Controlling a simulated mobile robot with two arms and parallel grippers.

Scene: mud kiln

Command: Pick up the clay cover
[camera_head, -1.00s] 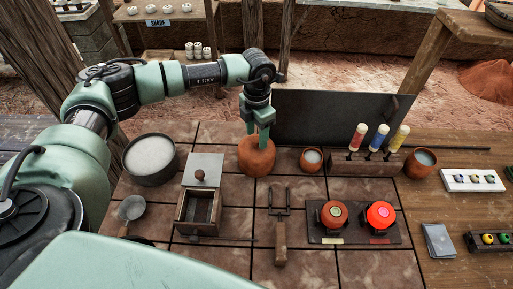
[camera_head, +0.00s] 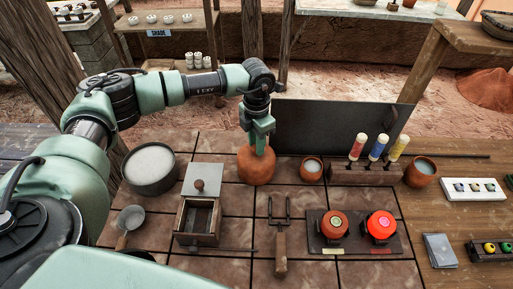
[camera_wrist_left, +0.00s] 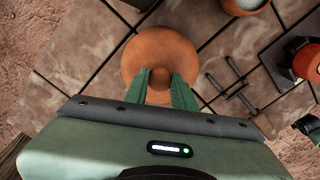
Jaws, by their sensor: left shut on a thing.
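The clay cover (camera_head: 256,167) is a rounded orange-brown dome on the tiled table top, just left of the dark upright panel. In the left wrist view the cover (camera_wrist_left: 160,50) looks round, with a small knob at its middle. My left gripper (camera_head: 258,148) points down at the top of the cover. In the left wrist view its green fingers (camera_wrist_left: 160,88) are on either side of the knob and shut on it. I cannot tell whether the cover is off the surface.
A dark panel (camera_head: 325,127) stands behind. A small clay cup (camera_head: 312,171) and a rack of coloured bottles (camera_head: 365,174) are to the right. A wooden box (camera_head: 198,219), a pale-filled bowl (camera_head: 150,166) and a fork-like tool (camera_head: 280,250) stand around.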

